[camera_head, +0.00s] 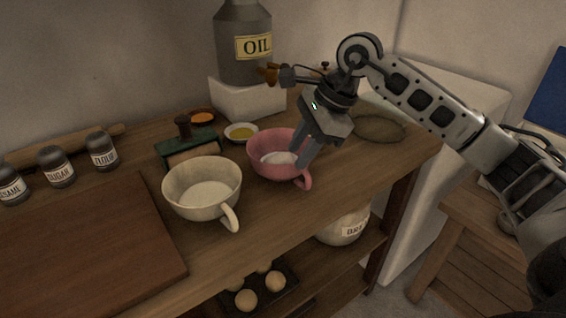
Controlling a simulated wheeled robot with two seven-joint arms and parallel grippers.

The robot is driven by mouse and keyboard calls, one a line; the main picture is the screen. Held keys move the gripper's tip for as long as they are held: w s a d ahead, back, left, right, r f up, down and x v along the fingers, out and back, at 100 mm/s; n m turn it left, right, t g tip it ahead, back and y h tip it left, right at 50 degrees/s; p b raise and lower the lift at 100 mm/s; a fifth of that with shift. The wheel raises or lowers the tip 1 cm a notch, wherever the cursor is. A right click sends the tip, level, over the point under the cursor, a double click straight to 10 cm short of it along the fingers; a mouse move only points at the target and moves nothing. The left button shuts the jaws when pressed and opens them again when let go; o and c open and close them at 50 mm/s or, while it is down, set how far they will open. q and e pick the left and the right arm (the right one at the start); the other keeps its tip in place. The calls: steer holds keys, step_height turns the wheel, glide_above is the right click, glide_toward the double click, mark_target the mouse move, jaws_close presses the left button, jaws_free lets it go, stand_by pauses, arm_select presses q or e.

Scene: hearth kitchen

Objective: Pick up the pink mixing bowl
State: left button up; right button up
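The pink mixing bowl (262,164) stands upright on the wooden counter, right of the cream bowl, with its handle toward the front right. Something pale lies inside it. My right gripper (302,160) comes down from the upper right, with its fingertips at the right side of the pink bowl's rim. The fingers cover part of that rim. I cannot tell whether they are closed on the wall or apart. My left gripper is out of view.
A cream bowl (181,200) with a handle stands close left of the pink bowl. Behind are a small dish of yellow liquid (242,132), a green-framed roller (190,148) and an oil can (243,55). A dark board (80,250) lies at left. The counter's front edge is near.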

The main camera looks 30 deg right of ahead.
mark_target(289, 166)
steer(key=x, duration=0.5)
steer(key=shift+f, duration=0.2)
jaws_close()
steer(key=shift+r, duration=0.1)
steer(key=shift+r, duration=0.2)
